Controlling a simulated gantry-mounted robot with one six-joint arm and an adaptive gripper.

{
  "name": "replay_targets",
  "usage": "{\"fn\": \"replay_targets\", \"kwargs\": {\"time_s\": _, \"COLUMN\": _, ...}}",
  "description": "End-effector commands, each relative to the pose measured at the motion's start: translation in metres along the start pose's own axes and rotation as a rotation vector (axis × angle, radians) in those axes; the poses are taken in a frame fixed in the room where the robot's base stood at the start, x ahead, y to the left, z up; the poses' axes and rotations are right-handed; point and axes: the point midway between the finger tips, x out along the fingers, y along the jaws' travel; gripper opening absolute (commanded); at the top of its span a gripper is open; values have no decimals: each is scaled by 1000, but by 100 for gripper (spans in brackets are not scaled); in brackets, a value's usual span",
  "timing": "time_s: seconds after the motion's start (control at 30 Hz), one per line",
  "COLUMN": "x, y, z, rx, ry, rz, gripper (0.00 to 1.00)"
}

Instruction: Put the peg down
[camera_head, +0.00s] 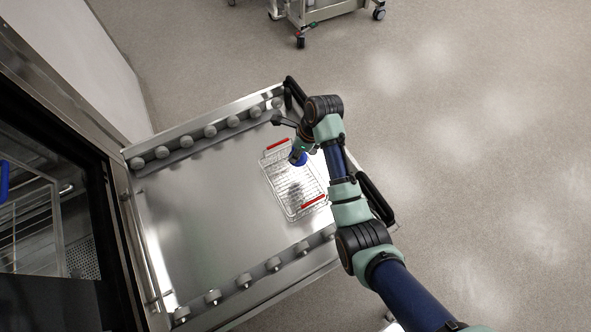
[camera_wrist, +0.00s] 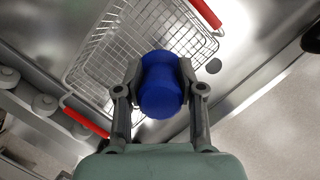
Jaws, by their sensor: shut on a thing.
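A blue, rounded peg (camera_wrist: 161,84) is held between the two grey fingers of my gripper (camera_wrist: 160,90) in the wrist view. It also shows in the head view (camera_head: 298,159), partly hidden by my arm. My gripper is shut on the peg, over a wire basket (camera_head: 288,190) with red handles. The basket also shows behind the peg in the wrist view (camera_wrist: 105,62). I cannot tell how high the peg is above the basket.
The basket stands on a steel trolley (camera_head: 205,215) with rows of grey rollers along two edges. The tray left of the basket is clear. An open washer (camera_head: 60,215) with a rack inside is at the left. Another cart (camera_head: 318,12) stands at the top.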

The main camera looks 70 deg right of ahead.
Motion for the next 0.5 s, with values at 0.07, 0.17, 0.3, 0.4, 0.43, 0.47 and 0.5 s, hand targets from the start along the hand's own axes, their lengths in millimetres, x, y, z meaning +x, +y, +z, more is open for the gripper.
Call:
{"fn": "replay_targets", "kwargs": {"time_s": 0.07, "x": 30, "y": 1, "z": -10, "rx": 1, "ry": 3, "rz": 4, "gripper": 4}}
{"fn": "replay_targets", "kwargs": {"time_s": 0.17, "x": 54, "y": 0, "z": -17, "rx": 0, "ry": 1, "rz": 1, "gripper": 4}}
{"fn": "replay_targets", "kwargs": {"time_s": 0.3, "x": 71, "y": 0, "z": -22, "rx": 0, "ry": 1, "rz": 0, "gripper": 4}}
{"fn": "replay_targets", "kwargs": {"time_s": 0.4, "x": 72, "y": 0, "z": -22, "rx": 0, "ry": 0, "rz": -1, "gripper": 4}}
{"fn": "replay_targets", "kwargs": {"time_s": 0.43, "x": 72, "y": 0, "z": -22, "rx": 0, "ry": 0, "rz": -1, "gripper": 4}}
{"fn": "replay_targets", "kwargs": {"time_s": 0.47, "x": 73, "y": 0, "z": -23, "rx": 0, "ry": 0, "rz": -1, "gripper": 4}}
{"fn": "replay_targets", "kwargs": {"time_s": 0.5, "x": 76, "y": 0, "z": -24, "rx": 0, "ry": 0, "rz": 0, "gripper": 4}}
